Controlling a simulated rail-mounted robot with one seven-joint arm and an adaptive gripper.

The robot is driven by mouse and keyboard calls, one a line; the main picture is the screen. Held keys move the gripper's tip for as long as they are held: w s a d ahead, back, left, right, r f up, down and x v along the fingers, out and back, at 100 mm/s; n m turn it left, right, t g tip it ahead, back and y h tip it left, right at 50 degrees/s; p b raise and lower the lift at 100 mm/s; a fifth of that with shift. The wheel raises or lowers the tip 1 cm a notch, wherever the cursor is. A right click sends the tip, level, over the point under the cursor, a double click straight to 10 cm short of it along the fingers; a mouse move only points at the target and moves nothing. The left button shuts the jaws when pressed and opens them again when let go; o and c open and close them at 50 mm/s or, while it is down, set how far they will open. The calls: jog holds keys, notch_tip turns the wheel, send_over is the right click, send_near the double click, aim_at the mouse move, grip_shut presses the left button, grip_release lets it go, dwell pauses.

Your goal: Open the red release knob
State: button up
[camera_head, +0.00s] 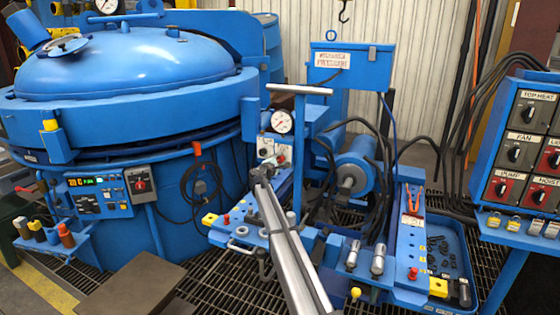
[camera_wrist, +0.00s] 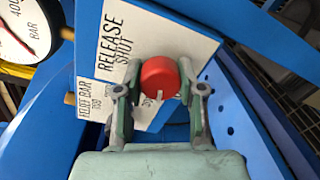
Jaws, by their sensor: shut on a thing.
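The red release knob (camera_wrist: 159,76) is round and sits on a white plate lettered "RELEASE SHUT" (camera_wrist: 118,45) in the wrist view. A pale pointer mark shows at the knob's lower edge. My gripper (camera_wrist: 160,88) has one finger on each side of the knob and is shut on it. The fingers hide part of the plate and its lower lettering. In the head view, my gripper (camera_head: 264,170) is at the small valve panel below a round gauge (camera_head: 281,121). The knob is too small and covered there to make out surely.
Blue metalwork (camera_wrist: 240,115) stands close on the right. The blue furnace (camera_head: 130,65) fills the left of the head view; a switch cabinet (camera_head: 525,140) stands right.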

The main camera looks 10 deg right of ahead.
jog(key=shift+w+r, duration=0.1)
jog(key=o, duration=1.2)
jog(key=shift+c, duration=0.2)
jog(key=v, duration=1.2)
jog(key=shift+a, duration=0.1)
